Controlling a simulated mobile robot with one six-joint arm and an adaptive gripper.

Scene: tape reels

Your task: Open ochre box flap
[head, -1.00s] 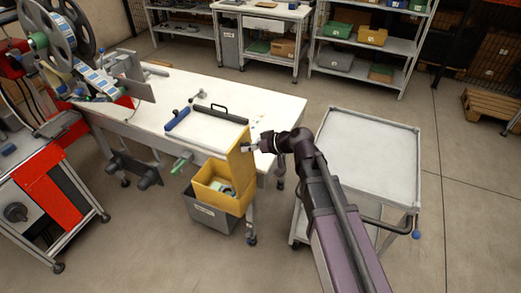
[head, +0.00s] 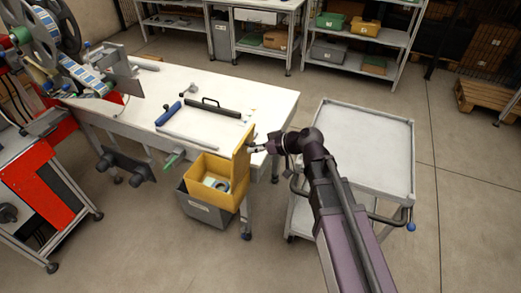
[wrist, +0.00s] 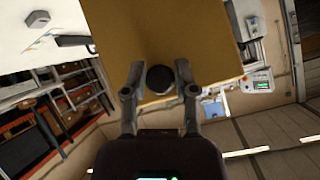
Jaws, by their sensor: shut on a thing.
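My gripper (head: 256,148) reaches the flap from the right. In the wrist view, the flap (wrist: 170,25) fills the upper middle, and my gripper's fingers (wrist: 158,72) are closed around a dark round knob (wrist: 161,80) on it. A grey ring-like item (head: 222,185) and something pale lie in the box; their details are too small to tell.
A grey bin (head: 208,214) sits below and against the ochre box. The white table (head: 220,92) carries a blue roller and a dark-handled item. Reel machinery (head: 65,60) stands at the left.

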